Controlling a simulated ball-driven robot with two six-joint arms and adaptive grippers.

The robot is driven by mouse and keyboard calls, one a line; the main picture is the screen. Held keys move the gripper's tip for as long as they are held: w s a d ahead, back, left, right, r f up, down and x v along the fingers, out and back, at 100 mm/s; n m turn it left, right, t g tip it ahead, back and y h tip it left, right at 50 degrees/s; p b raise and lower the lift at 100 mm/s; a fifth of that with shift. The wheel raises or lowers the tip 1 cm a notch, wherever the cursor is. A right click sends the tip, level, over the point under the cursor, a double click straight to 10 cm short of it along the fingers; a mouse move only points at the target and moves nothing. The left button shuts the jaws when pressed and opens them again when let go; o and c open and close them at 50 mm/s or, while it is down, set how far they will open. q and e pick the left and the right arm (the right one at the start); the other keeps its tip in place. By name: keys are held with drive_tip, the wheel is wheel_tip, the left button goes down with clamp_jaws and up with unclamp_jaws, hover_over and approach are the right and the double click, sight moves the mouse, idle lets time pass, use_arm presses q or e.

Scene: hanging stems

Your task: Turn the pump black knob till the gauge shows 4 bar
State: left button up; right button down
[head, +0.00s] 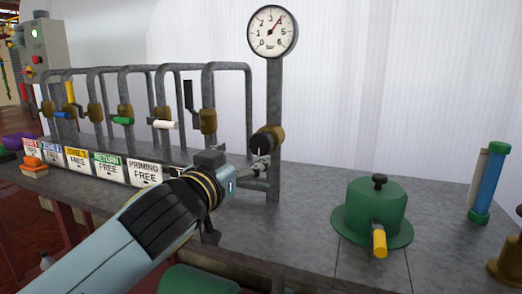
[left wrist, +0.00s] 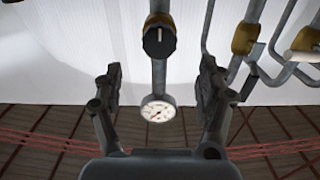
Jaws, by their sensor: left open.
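The round white gauge (head: 272,31) tops a grey pipe in the head view; its red needle points up and right, near the 4 mark. It also shows in the left wrist view (left wrist: 158,109), too small to read. Below it on that pipe is a black knob (left wrist: 159,38) with a white line, on a brass body (head: 267,139). My left gripper (head: 259,162) is just below and in front of this body. In the left wrist view its fingers (left wrist: 160,74) are spread and empty, with the knob beyond the tips, apart from them. My right gripper is not in view.
Grey bent pipes with brass valves (head: 208,121) stand left of the gauge pipe, above label cards (head: 107,165). A green pot-like body (head: 375,212) with a black top knob and yellow handle stands on the bench (head: 310,205), right. A blue cylinder (head: 490,180) stands farther right.

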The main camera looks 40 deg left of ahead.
sight(259, 145)
use_arm(q)
drive_tip(key=p+x, duration=0.1)
drive_tip(key=x, duration=0.9)
drive_tip(key=shift+w, duration=0.4)
